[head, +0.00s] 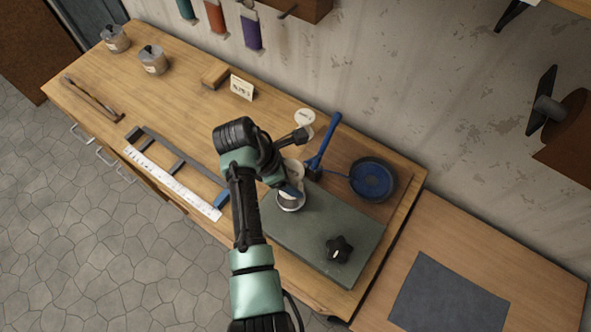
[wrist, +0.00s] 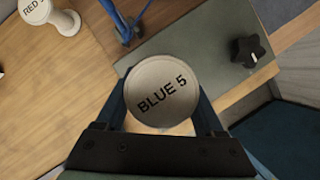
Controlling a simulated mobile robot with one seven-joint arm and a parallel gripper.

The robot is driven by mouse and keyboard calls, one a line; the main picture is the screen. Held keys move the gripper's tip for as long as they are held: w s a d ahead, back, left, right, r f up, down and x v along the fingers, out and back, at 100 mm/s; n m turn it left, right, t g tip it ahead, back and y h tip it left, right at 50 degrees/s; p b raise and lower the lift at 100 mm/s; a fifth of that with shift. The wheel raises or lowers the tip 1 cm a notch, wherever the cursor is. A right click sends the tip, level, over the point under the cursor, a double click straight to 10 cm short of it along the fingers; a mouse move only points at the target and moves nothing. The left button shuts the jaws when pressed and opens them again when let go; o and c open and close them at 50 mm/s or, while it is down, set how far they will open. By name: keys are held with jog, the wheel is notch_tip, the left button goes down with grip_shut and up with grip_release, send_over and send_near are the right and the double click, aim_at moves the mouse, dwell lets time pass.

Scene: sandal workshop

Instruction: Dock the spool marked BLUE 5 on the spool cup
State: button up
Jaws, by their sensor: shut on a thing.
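The spool marked BLUE 5 (wrist: 162,88) is pale, with its round labelled top facing the wrist camera. My gripper (wrist: 162,108) is shut on it, one blue finger on each side.
Another pale spool, marked RED (wrist: 36,10), stands nearby, also in the head view (head: 304,118). A blue hammer-like tool (head: 322,145) and a blue round dish (head: 373,180) are close behind. A black star knob (head: 340,249) sits on the mat (head: 310,240).

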jog(key=shift+s+f+b, duration=0.15)
jog(key=shift+f+b, duration=0.6)
jog(key=shift+f, duration=0.1)
notch_tip(320, 180, down, 4)
jog(key=b, duration=0.4)
jog(key=shift+r, duration=0.15)
jog(key=shift+p, duration=0.75)
jog(key=shift+f+b, duration=0.4)
jog(key=shift+f, duration=0.15)
dwell(0.5)
jog(key=o, duration=1.1)
jog(key=shift+c, duration=0.2)
jog(key=w+p+v, duration=0.1)
jog(key=p+v, duration=1)
jog(key=shift+s, duration=0.4)
